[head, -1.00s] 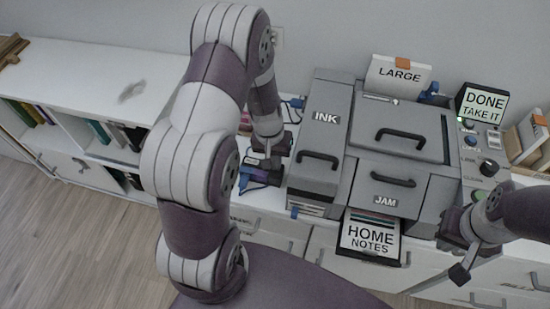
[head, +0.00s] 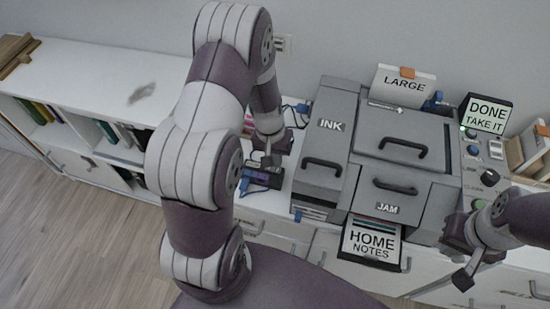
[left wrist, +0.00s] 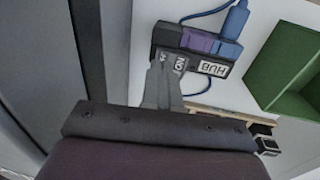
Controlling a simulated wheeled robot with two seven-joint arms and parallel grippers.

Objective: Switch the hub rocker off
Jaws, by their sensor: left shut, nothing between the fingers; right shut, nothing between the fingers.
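The hub (left wrist: 168,38) is a small dark box with purple and blue parts and a HUB label (left wrist: 213,68), shown in the left wrist view. It also shows in the head view (head: 264,181), left of the printer. The end with the ON marking (left wrist: 180,64) is right beside my left fingertips, which partly cover it. My left gripper (left wrist: 163,72) is shut and empty, with its tips at or just over that end; I cannot tell whether they touch. The rocker's position is not clear. My right gripper (head: 462,262) is shut and empty, in front of the printer's right side.
The grey printer (head: 405,135) with INK and JAM labels stands right of the hub. A HOME NOTES sheet (head: 371,243) sticks out of its front. A DONE TAKE IT screen (head: 487,113) stands at the right. A green box (left wrist: 285,65) and blue cables are near the hub.

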